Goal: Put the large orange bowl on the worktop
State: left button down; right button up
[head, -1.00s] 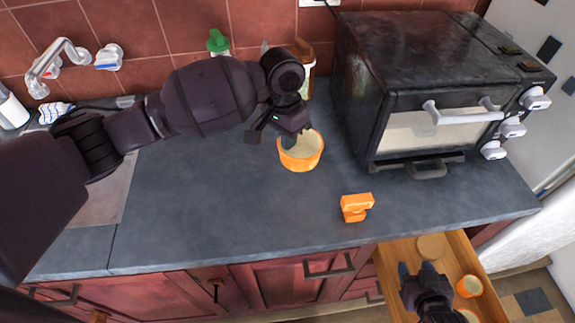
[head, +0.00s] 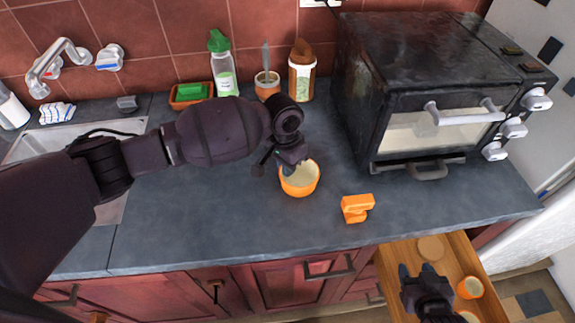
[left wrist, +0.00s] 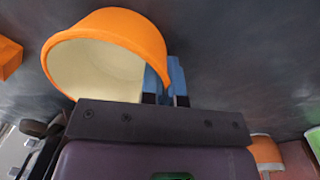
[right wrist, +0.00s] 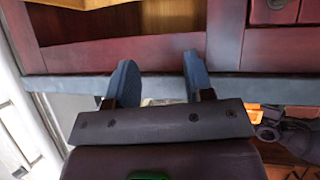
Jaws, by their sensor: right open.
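The large orange bowl (head: 299,188), orange outside and cream inside, is over the worktop (head: 220,225), between the sink and the oven. My left gripper (head: 286,166) is at its upper left rim. In the left wrist view its blue fingers (left wrist: 166,72) lie close together with the bowl's wall (left wrist: 125,25) between them. I cannot tell whether the bowl's base touches the worktop. My right gripper (head: 417,270) is open and empty over the open drawer; its spread fingers also show in the right wrist view (right wrist: 157,85).
An orange block-like item (head: 356,208) lies right of the bowl. The black oven (head: 440,70) stands at the right. A green-capped bottle (head: 222,70), a brown-topped jar (head: 301,75) and a small pot (head: 267,88) stand at the back. The drawer (head: 460,250) holds small orange bowls (head: 470,288).

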pick_arm(q)
jog(key=shift+f, duration=0.1)
jog(key=c, duration=1.3)
grip_release()
jog(key=shift+c, duration=0.2)
notch_tip(320, 180, up, 12)
jog(key=shift+w+a, duration=0.35)
